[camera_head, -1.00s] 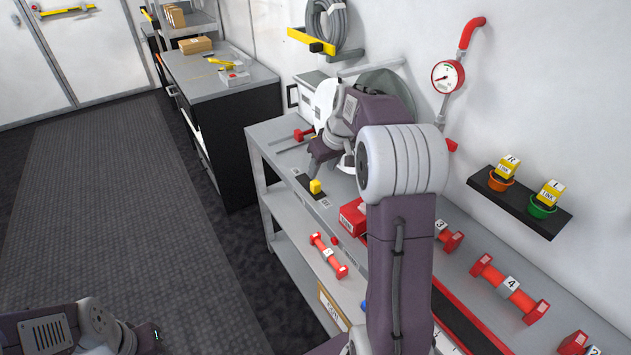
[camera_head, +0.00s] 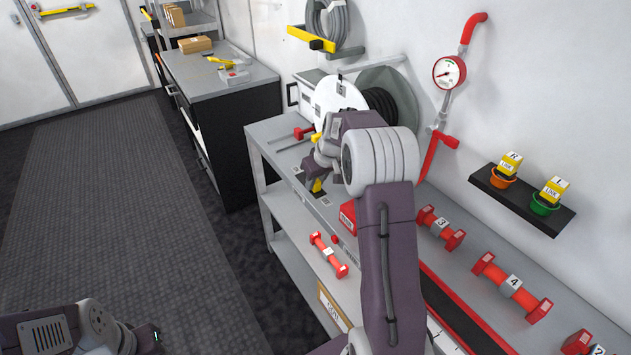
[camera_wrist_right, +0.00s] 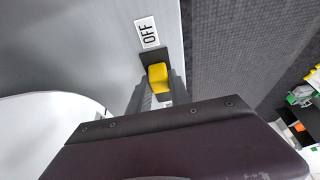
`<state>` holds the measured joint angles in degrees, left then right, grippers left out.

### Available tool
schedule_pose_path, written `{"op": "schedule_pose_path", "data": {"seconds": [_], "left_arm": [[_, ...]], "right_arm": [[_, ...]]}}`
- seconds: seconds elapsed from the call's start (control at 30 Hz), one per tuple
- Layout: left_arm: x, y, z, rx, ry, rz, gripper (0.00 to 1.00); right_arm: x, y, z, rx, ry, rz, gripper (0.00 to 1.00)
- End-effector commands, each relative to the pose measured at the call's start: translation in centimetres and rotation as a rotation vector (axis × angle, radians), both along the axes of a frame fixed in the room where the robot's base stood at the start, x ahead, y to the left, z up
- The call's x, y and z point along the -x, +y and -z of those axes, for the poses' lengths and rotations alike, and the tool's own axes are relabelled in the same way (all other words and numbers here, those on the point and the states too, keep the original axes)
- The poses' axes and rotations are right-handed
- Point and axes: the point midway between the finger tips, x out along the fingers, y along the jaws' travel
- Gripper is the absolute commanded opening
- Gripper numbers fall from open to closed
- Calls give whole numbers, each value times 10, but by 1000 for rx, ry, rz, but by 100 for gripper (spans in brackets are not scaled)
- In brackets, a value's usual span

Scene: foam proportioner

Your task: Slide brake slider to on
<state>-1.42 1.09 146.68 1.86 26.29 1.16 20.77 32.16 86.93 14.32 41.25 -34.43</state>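The brake slider's yellow knob (camera_head: 317,186) sits on a short dark track at the left front of the grey bench, partly covered by my right gripper (camera_head: 313,180). In the right wrist view, the yellow knob (camera_wrist_right: 158,78) is next to a white OFF label (camera_wrist_right: 147,32), with a bit of dark track between them. The fingers of my right gripper (camera_wrist_right: 159,88) lie on either side of the knob. Whether they press on it is not clear. The ON end is hidden in the wrist view. Part of my left arm shows at lower left, without its fingers.
A white-sided hose reel (camera_head: 335,98) stands behind the slider. A red box (camera_head: 348,217) and red numbered dumbbell-shaped parts (camera_head: 511,287) lie on the bench to the right. A black wall shelf (camera_head: 520,199) holds two cups. The floor at left is clear.

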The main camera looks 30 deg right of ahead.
Motion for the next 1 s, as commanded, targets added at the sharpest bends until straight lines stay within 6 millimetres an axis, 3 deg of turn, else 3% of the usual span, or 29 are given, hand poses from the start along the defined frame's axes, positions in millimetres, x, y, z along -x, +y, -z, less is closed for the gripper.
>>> {"op": "schedule_pose_path", "data": {"seconds": [0.03,0.07,1.0], "left_arm": [[0,0,0,0,0,0,42],[0,0,0,0,0,0,42],[0,0,0,0,0,0,42]], "right_arm": [[0,0,0,0,0,0,6],[0,0,0,0,0,0,0],[0,0,0,0,1,0,0]]}}
